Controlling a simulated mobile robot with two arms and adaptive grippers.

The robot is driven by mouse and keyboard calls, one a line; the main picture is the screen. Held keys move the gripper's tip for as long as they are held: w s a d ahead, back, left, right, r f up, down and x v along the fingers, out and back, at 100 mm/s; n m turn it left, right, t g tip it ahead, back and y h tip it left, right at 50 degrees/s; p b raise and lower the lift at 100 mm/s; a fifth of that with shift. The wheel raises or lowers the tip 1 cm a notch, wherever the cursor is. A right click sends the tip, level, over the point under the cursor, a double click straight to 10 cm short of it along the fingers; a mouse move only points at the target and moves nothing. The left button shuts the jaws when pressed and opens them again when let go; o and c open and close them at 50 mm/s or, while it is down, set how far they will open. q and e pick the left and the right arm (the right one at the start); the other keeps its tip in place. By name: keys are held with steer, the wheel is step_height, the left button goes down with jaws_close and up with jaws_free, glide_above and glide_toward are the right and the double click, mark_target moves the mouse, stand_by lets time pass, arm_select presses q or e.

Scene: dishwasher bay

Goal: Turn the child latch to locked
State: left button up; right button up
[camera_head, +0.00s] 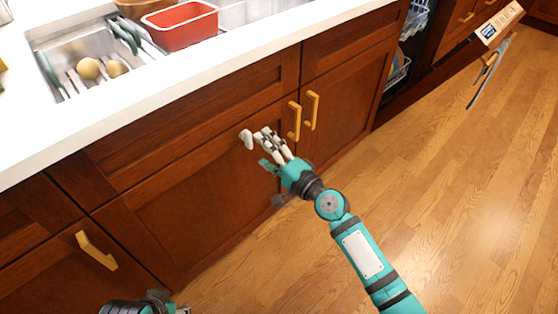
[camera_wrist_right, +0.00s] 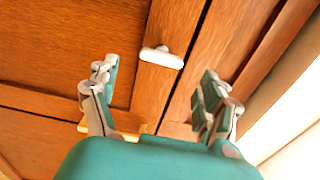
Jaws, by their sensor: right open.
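The child latch is a small white knob-like piece on the wooden cabinet front. It shows in the head view (camera_head: 246,139) just beyond my right gripper's fingers. In the right wrist view the latch (camera_wrist_right: 162,57) is a short white bar with a small knob, lying roughly crosswise on a wooden frame strip. My right gripper (camera_head: 265,150) is open and empty, its fingers pointing at the cabinet. In the wrist view the latch appears between and ahead of the parted fingers (camera_wrist_right: 158,80); I see no contact. Part of my left arm shows at the bottom left; its fingers are not clear.
Yellow handles (camera_head: 294,121) (camera_head: 312,110) sit right of the latch, close to my right gripper; another handle (camera_head: 97,250) is at lower left. The white counter (camera_head: 150,108) overhangs the cabinets. An open dishwasher (camera_head: 405,60) stands at the upper right. The wooden floor (camera_head: 470,190) is clear.

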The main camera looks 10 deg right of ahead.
steer(key=v, duration=0.6)
stand_by(0.3)
